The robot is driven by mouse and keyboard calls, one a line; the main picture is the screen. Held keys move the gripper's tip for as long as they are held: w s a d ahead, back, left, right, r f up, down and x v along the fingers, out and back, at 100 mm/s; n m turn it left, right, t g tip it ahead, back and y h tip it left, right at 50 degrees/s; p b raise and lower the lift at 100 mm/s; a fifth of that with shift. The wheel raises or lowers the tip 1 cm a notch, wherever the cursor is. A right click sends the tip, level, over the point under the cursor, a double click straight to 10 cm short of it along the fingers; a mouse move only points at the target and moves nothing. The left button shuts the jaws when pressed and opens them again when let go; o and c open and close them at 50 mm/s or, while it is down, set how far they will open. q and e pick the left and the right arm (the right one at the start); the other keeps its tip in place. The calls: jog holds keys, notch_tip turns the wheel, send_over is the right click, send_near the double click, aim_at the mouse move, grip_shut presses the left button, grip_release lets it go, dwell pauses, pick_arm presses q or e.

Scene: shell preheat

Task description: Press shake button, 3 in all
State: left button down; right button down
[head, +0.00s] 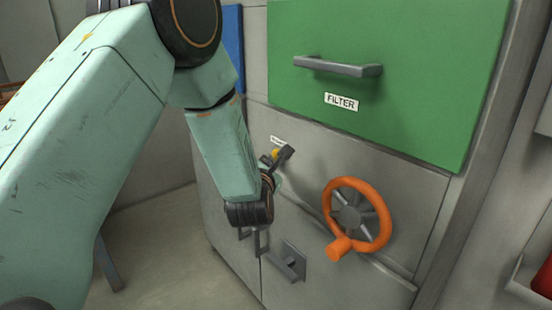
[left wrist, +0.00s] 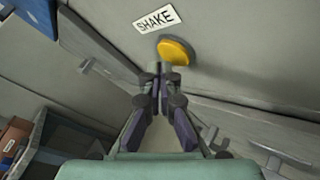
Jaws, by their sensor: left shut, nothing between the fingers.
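The shake button (left wrist: 175,51) is a round yellow button on the grey cabinet front, just below a white SHAKE label (left wrist: 157,18) in the left wrist view. In the head view the button (head: 275,154) shows as a small yellow patch, partly hidden by my gripper. My left gripper (left wrist: 158,72) is shut and empty, its fingertips together at the lower left edge of the button. In the head view the left gripper (head: 285,154) is close in front of the button. I cannot tell whether it touches. My right gripper is not in view.
An orange handwheel (head: 385,222) with a knob sits to the right of the button. Above is a green FILTER panel (head: 400,95) with a protruding grey handle (head: 338,67). A grey bracket (head: 287,262) sticks out below.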

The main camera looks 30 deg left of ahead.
pick_arm(q)
jog(key=shift+w+d, duration=0.25)
jog(key=shift+w, duration=0.35)
dwell(1.0)
jog(key=shift+s, duration=0.1)
jog(key=shift+s+a, duration=0.35)
jog(key=shift+s, duration=0.4)
jog(key=s, duration=0.1)
jog(key=s+a, duration=0.1)
jog(key=s, duration=0.1)
jog(key=s+a, duration=0.1)
jog(key=shift+s, duration=0.3)
dwell(1.8)
